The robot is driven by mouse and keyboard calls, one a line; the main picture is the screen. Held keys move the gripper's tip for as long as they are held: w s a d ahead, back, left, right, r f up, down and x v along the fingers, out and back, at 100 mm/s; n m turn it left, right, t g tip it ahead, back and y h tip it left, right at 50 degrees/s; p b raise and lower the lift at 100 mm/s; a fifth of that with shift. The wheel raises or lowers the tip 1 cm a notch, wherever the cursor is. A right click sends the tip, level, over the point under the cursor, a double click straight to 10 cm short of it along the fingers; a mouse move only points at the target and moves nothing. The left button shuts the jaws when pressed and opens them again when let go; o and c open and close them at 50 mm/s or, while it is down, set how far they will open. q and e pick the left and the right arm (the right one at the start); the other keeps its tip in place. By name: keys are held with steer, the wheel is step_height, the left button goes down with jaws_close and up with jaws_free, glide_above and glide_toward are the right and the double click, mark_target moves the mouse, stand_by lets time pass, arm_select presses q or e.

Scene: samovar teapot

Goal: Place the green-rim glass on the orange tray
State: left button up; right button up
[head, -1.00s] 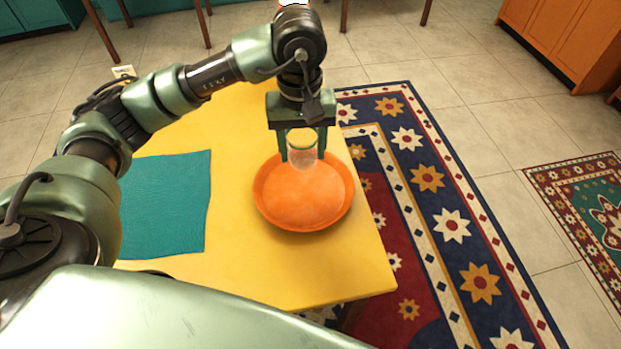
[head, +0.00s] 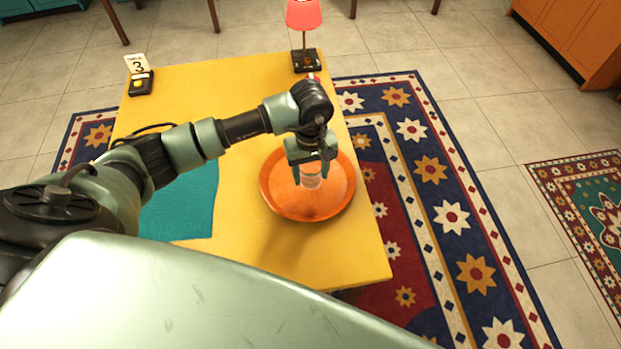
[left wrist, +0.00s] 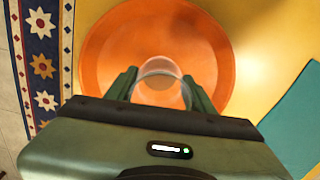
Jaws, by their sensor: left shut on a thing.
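The clear glass (head: 311,178) is between the fingers of my left gripper (head: 310,178), over the middle of the round orange tray (head: 338,202). My left gripper is shut on the glass. In the left wrist view the glass (left wrist: 160,82) shows a round rim between the two green fingers (left wrist: 160,92), with the orange tray (left wrist: 100,65) behind it. The glass looks upright. I cannot tell whether its base touches the tray. The tray lies on the yellow table (head: 330,262). My right gripper is not in view.
A teal cloth (head: 185,212) lies on the table left of the tray, partly behind my arm. A red-shaded lamp (head: 303,20) stands at the table's back edge. The tray is near the table's right edge.

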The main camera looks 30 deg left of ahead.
mark_target(311, 182)
arm_select(q)
step_height(311, 182, down, 4)
steer(key=shift+r, duration=0.25)
steer(key=shift+f, duration=0.1)
steer(key=shift+f, duration=0.1)
steer(key=shift+f, duration=0.1)
steer(key=o, duration=1.4)
steer(key=shift+o, duration=0.2)
